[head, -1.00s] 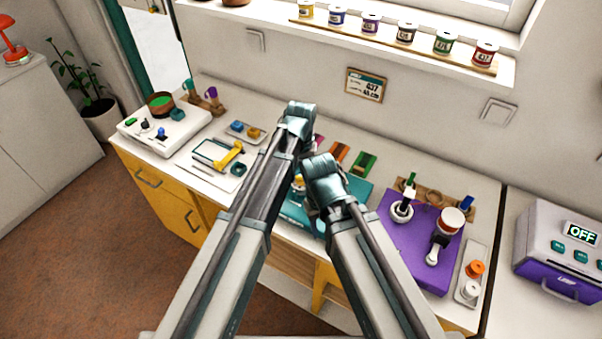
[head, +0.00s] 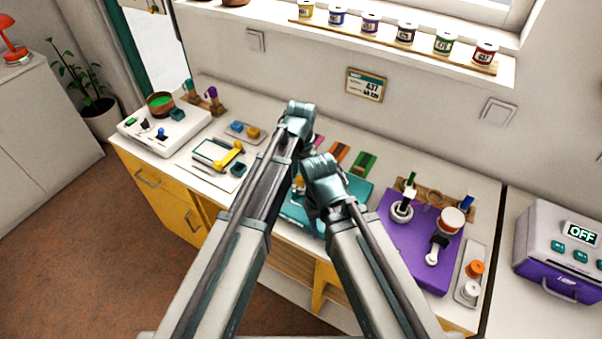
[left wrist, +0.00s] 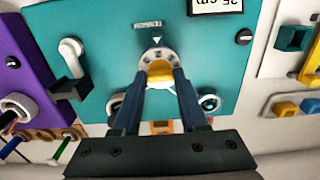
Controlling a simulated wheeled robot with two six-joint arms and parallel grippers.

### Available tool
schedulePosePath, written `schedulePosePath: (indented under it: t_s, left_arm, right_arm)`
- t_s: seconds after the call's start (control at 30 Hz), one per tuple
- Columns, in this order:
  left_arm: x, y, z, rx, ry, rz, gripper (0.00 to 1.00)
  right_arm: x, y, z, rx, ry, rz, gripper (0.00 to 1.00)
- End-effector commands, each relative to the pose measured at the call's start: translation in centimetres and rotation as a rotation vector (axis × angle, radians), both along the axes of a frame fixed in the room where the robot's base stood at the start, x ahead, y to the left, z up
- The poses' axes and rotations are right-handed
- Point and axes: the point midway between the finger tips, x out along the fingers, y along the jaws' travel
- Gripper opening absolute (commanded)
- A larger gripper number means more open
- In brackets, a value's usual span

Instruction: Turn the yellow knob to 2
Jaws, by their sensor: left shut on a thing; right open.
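The yellow knob (left wrist: 160,72) sits in a pale round dial on a teal board (left wrist: 110,62). In the left wrist view my left gripper (left wrist: 159,78) is shut on the knob, a finger on either side. A small white triangle and an upside-down label stand beside the dial. The dial's marks are too small to read. In the head view the teal board (head: 357,190) is partly covered by my arms. My left gripper (head: 299,172) is mostly hidden by its arm. My right gripper (head: 325,190) is open, close beside it, its fingers largely hidden.
A purple board (head: 391,238) with white fittings lies to the right, and a white device (head: 185,128) stands at the far left. In the left wrist view a white lever (left wrist: 71,50) and two round posts (left wrist: 209,103) stand on the teal board near the knob.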

Motion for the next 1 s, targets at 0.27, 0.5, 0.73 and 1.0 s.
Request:
schedulePosePath:
  t_s: [0.27, 0.5, 0.73, 1.0]
  left_arm:
    - [0.0, 0.0, 0.0, 0.001, 0.001, 0.001, 0.60]
    - [0.0, 0.0, 0.0, 0.000, 0.000, 0.001, 0.72]
    - [0.0, 0.0, 0.3, 0.000, 0.000, 0.001, 0.72]
    - [0.0, 0.0, 2.5, 0.000, 0.000, 0.001, 0.72]
  right_arm:
    - [0.0, 0.0, 0.0, 0.000, 0.000, 0.000, 0.50]
    - [0.0, 0.0, 0.0, 0.000, 0.000, 0.000, 0.50]
    - [0.0, 0.0, 0.3, 0.000, 0.000, 0.000, 0.50]
    - [0.0, 0.0, 2.5, 0.000, 0.000, 0.000, 0.50]
